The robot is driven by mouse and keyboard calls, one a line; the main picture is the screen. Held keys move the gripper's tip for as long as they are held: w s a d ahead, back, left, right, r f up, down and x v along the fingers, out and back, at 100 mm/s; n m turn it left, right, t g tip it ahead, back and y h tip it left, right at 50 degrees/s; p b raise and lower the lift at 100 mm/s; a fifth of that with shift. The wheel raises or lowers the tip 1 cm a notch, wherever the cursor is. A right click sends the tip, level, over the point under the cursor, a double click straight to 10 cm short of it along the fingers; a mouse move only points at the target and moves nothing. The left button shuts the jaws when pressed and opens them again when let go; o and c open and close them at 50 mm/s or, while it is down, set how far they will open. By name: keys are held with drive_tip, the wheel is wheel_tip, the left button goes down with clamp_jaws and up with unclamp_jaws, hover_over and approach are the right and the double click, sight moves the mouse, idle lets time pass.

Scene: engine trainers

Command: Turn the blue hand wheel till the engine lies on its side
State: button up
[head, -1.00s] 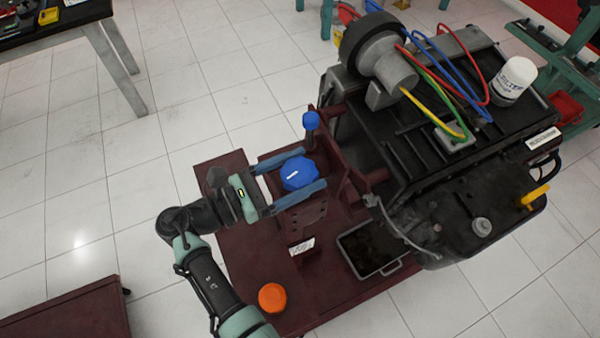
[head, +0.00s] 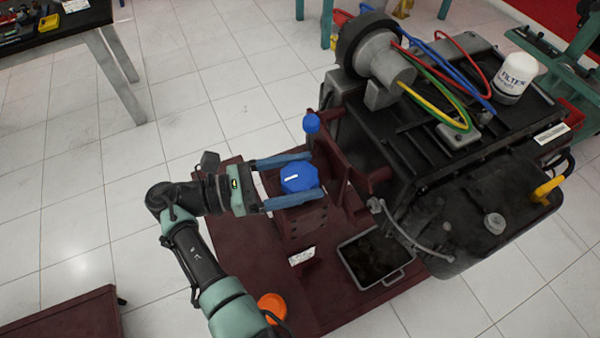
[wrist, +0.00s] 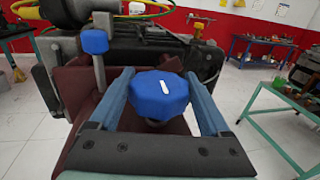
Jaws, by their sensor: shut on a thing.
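The blue hand wheel (head: 297,178) with a white mark sits on the dark red stand, left of the engine. My gripper (head: 303,172) has its two blue fingers on either side of the wheel and is shut on it. In the wrist view the wheel (wrist: 159,93) lies between the fingers (wrist: 160,100), its white mark pointing away and slightly right. The black engine (head: 430,150) with a grey motor and coloured hoses hangs on the stand, tilted in the head view.
A blue-topped knob (head: 311,123) stands just behind the wheel. An orange cap (head: 271,307) lies on the stand's base, near my arm. A grey drip tray (head: 345,262) sits below the engine. A work table (head: 100,48) stands at the far left.

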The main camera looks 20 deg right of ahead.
drive_tip(key=o, duration=1.2)
drive_tip(key=shift+d, duration=0.1)
drive_tip(key=w+a+b, duration=0.2)
drive_tip(key=a+b, duration=0.2)
drive_tip(key=a, duration=0.8)
drive_tip(key=shift+a, duration=0.4)
